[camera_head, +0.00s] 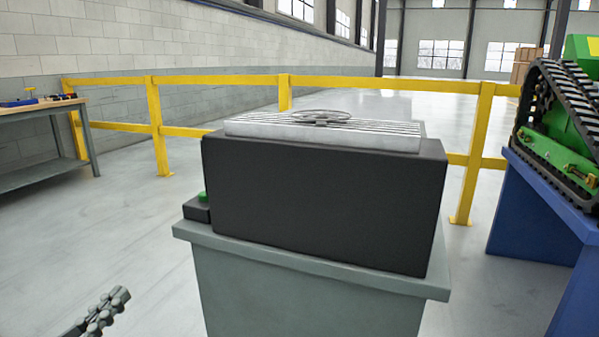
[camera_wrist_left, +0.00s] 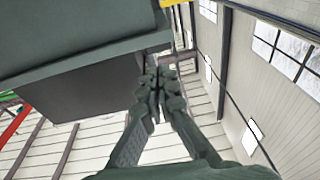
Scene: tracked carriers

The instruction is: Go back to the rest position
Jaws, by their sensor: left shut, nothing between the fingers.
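My left gripper (camera_head: 122,296) shows at the bottom left of the head view, low and to the left of the grey pedestal (camera_head: 300,300). In the left wrist view the left gripper (camera_wrist_left: 157,84) is shut, its fingertips together with nothing between them. The fingertips appear near the edge of a dark grey slab-like surface (camera_wrist_left: 75,50) in that view; whether they touch it cannot be told. My right gripper is in neither view.
A black box (camera_head: 325,200) with a slatted metal top (camera_head: 370,133) stands on the pedestal, beside a green button (camera_head: 202,197). A yellow railing (camera_head: 156,125) runs behind. A workbench (camera_head: 45,110) stands left; a green tracked machine (camera_head: 570,130) sits on a blue stand (camera_head: 530,215) at right. Floor at left is clear.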

